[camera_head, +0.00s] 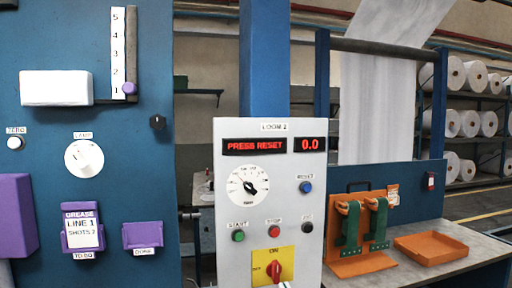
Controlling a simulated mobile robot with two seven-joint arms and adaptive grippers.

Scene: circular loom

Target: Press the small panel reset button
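The small grey panel (225,270) labelled LOOM 2 stands in the middle of the view. Its blue round button (305,187) sits at the right under a small label that seems to read RESET. The red display (254,146) reads PRESS RESET, and the smaller display (311,145) reads 0.0. Neither of my grippers is in view, and nothing covers the blue button.
The panel also has a dial (248,186), a green button (238,236), a red button (274,231), a dark button (307,227) and a red rotary switch (273,270). A large blue board (60,140) stands left. An orange tray (431,249) lies on the right-hand bench.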

